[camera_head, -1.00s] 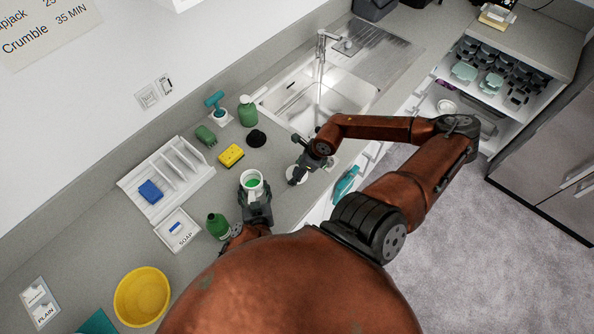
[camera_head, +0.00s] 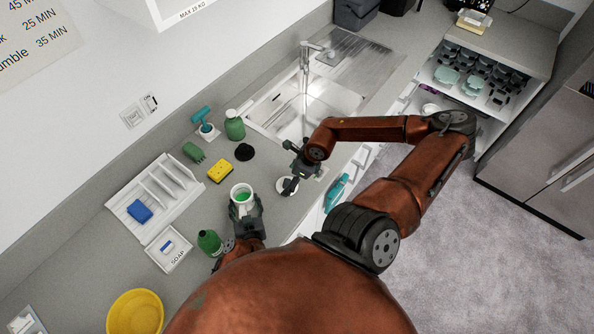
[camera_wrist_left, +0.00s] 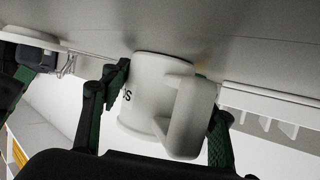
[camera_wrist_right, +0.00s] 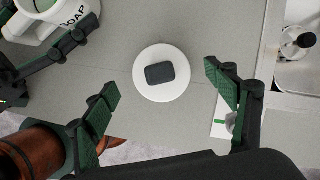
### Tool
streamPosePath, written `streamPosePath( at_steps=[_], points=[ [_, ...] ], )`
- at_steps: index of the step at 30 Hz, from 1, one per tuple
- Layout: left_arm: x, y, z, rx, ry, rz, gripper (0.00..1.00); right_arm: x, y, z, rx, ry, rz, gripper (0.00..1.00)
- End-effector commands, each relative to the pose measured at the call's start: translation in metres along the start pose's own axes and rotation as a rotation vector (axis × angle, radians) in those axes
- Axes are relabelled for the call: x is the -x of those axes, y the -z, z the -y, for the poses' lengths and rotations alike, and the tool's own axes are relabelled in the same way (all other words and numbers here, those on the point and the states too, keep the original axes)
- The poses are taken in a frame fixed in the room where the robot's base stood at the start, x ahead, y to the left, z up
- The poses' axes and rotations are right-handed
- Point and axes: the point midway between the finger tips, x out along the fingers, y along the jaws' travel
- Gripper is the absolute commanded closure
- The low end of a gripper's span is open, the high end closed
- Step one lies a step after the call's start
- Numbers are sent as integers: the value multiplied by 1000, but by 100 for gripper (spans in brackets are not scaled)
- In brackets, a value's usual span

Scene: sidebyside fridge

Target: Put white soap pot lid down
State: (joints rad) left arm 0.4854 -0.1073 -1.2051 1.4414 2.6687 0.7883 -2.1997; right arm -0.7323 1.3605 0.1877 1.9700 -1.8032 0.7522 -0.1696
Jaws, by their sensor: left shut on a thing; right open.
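The white soap pot lid (camera_wrist_right: 143,82), a round disc with a dark knob (camera_wrist_right: 160,73), lies on the grey counter in the right wrist view. My right gripper (camera_wrist_right: 162,80) is open, with its fingers apart on either side of the lid and clear of it. In the head view the lid (camera_head: 281,183) is partly hidden under my right gripper (camera_head: 291,180). My left gripper (camera_head: 244,208) is shut on the white soap pot (camera_head: 241,190), with green inside. The left wrist view shows the pot (camera_wrist_left: 150,90) and its handle between the fingers.
The sink (camera_head: 300,107) lies beyond the lid. A yellow sponge (camera_head: 220,171), a black round thing (camera_head: 244,152), green bottles (camera_head: 209,243) and a white rack (camera_head: 155,197) stand around the pot. A white SOAP tray (camera_head: 168,248) and yellow bowl (camera_head: 134,314) are nearer.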

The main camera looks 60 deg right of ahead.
Motion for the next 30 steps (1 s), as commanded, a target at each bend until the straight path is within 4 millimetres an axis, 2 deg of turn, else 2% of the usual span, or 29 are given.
streamPosePath(
  at_steps=[9,15,21,29,30],
  points=[
    [0,0,0,0,0,-1,84,50,2,0,-3,-1,-2,21],
    [0,0,0,0,0,-1,84,74,0,0,-3,-1,1,21],
    [0,0,0,0,0,-1,84,85,0,0,-1,0,1,21],
    [0,0,0,0,0,-1,84,86,0,0,0,0,0,21],
    [0,0,0,0,0,-1,43,86,0,0,0,0,0,21]
  ],
)
